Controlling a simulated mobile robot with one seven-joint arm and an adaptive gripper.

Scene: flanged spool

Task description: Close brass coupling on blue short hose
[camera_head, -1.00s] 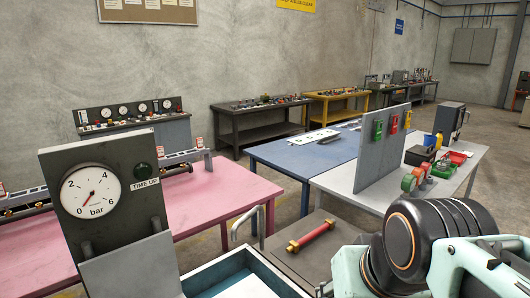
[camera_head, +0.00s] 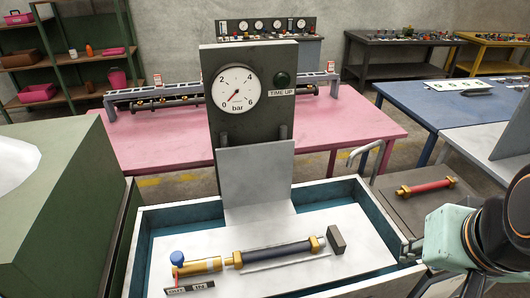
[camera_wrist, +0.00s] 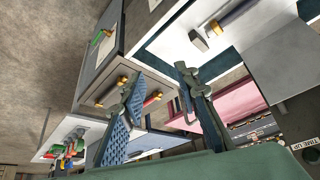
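The blue short hose (camera_head: 275,253) lies on the white bed of a tray in the head view, with brass fittings at its ends. The brass coupling (camera_head: 235,260) is at its left end, against a brass body (camera_head: 198,267) with a blue knob (camera_head: 178,257). I cannot tell whether the coupling is closed. My gripper (camera_head: 408,252) is right of the tray, apart from the hose, its fingers partly cut off. In the wrist view my gripper (camera_wrist: 158,80) has its two fingers spread with nothing between them. The blue hose (camera_wrist: 236,13) shows at the top there.
The tray rim (camera_head: 372,212) surrounds the hose. A dark block (camera_head: 336,240) stands at the hose's right end. Behind is a panel with a gauge (camera_head: 236,89) reading near zero and a TIME UP lamp. A red hose (camera_head: 428,187) lies on a grey surface (camera_head: 408,209) at right.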

